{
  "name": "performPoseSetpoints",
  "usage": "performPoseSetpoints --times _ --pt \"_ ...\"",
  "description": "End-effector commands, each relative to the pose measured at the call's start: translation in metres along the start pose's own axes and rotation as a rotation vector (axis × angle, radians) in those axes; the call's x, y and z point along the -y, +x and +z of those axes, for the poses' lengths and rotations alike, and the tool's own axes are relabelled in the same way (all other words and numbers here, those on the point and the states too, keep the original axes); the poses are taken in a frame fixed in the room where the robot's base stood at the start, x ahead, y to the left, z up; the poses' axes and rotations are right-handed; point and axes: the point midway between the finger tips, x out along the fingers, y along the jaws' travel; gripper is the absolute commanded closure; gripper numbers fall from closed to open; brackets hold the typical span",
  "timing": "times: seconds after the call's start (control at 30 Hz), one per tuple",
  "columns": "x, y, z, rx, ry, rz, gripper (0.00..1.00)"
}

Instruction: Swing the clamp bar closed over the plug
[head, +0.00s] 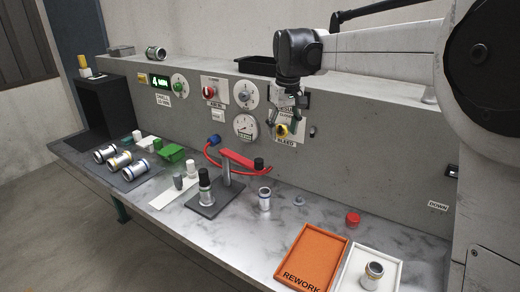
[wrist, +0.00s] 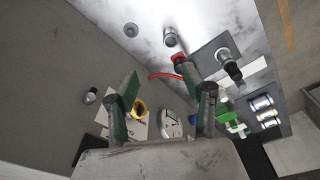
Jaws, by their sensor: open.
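The red clamp bar (head: 243,160) runs from the top of a grey post (head: 226,170) to the right, with a black knob (head: 259,163) at its free end. The casting (head: 204,194) stands upright on a dark plate left of the post, topped by a dark plug (head: 204,176). The bar points away from the plug. In the wrist view the bar (wrist: 179,60) is partly hidden, and the plug (wrist: 233,71) shows to its right. My gripper (head: 285,118) is open and empty, by the panel near the yellow bleed knob (head: 283,130), above and apart from the bar.
A red hose (head: 212,160) curves behind the post from a blue fitting. A small silver casting (head: 264,199) stands right of the bar. An orange rework tray (head: 311,258) and white tray (head: 345,278) lie at front right. Several castings (head: 122,161) lie at left.

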Motion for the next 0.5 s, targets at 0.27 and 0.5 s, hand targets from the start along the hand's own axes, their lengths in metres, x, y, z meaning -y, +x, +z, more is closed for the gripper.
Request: performPoseSetpoints --times 0.27,0.5 --pt "0.017 0.017 -0.065 0.084 -0.088 -0.027 0.55" --pt "0.027 0.030 -0.087 0.121 -0.125 -0.039 0.55"
